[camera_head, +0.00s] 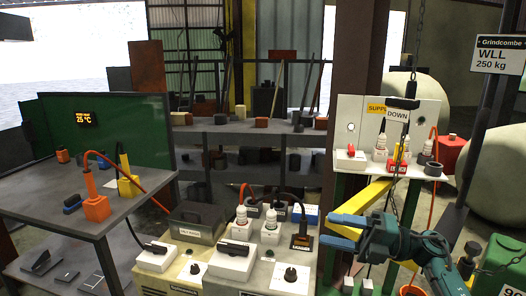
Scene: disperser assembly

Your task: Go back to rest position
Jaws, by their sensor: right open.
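My right gripper (329,230) is at the lower right, its arm coming in from the right edge. Its two blue fingers point left and stand apart, with nothing seen between them. My left gripper is not in view.
A grey table (60,212) on the left holds orange and yellow blocks with cables. White and grey boxes (232,262) with bottles and plugs stand at centre front. A hanging chain with a dark block (403,103) is above the supply stand. Shelves (250,127) are behind.

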